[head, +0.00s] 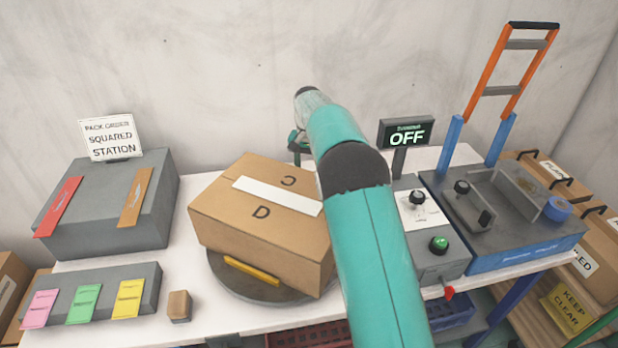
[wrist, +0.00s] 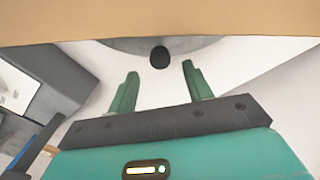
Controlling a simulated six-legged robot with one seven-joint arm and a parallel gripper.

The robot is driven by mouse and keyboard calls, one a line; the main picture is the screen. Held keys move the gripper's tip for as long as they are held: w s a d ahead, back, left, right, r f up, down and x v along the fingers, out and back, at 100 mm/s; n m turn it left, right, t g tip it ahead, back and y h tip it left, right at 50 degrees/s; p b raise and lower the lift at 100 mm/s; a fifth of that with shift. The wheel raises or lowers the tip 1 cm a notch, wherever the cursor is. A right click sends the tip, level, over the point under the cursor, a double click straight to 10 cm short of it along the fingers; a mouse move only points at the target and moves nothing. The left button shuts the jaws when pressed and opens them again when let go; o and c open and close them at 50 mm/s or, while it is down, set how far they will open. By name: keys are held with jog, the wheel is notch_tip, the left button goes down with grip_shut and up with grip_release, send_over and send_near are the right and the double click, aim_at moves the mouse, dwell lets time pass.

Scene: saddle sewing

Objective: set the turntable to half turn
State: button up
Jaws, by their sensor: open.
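The turntable (head: 245,284) is a dark round disc on the white table, with a cardboard box (head: 256,225) on it, skewed to the table. The box bears a letter D and a white strip. In the wrist view the box (wrist: 160,22) fills the top, with the turntable's grey edge (wrist: 115,45) below it. A dark round knob (wrist: 159,57) shows at that edge, just beyond my fingertips. My gripper (wrist: 160,68) is open and empty, its two green fingers apart on either side of the knob's line. In the head view my gripper (head: 298,143) is partly hidden behind the box.
A sign reads OFF (head: 407,137) above a control box with a black dial (head: 417,198), green button (head: 438,243) and red lever (head: 449,292). A blue-based fixture (head: 510,240) stands right. Grey holders with coloured cards (head: 120,200) stand left, near a small wooden block (head: 179,306).

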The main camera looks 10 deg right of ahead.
jog(key=shift+f, duration=2.3)
grip_shut()
